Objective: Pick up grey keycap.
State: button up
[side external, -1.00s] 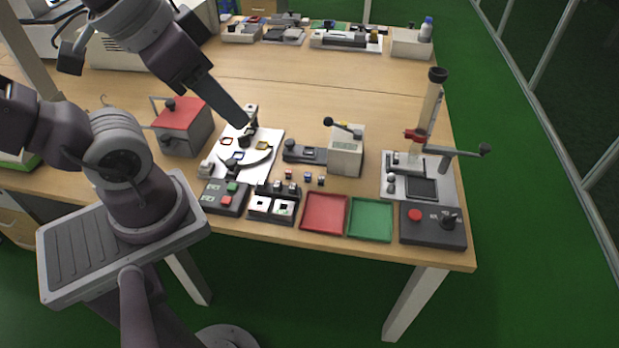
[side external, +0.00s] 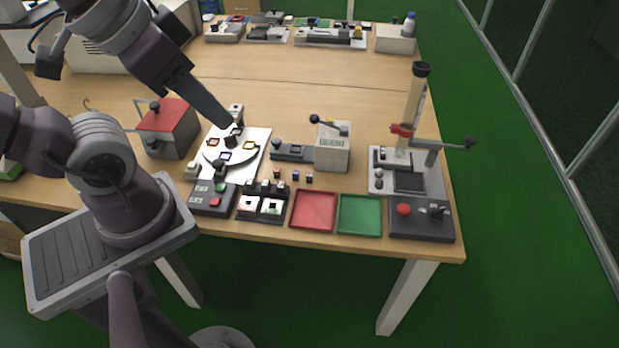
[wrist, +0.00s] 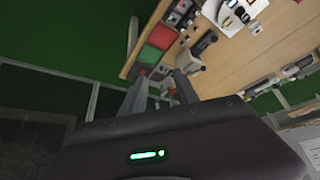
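Small keycaps stand on the table behind the coloured trays: a reddish one (side external: 276,173), a blue one (side external: 295,175) and a dark one (side external: 309,178). More small caps (side external: 265,186) sit along the back of a dark fixture with white squares. At this size I cannot tell which cap is the grey keycap.
A red tray (side external: 314,228) and a green tray (side external: 359,232) lie near the front edge. A lever press (side external: 407,165), a grey box with a lever (side external: 332,155), a red-topped box (side external: 167,113) and a button box (side external: 212,208) stand around. The table behind is largely clear.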

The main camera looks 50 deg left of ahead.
jog(key=shift+c, duration=1)
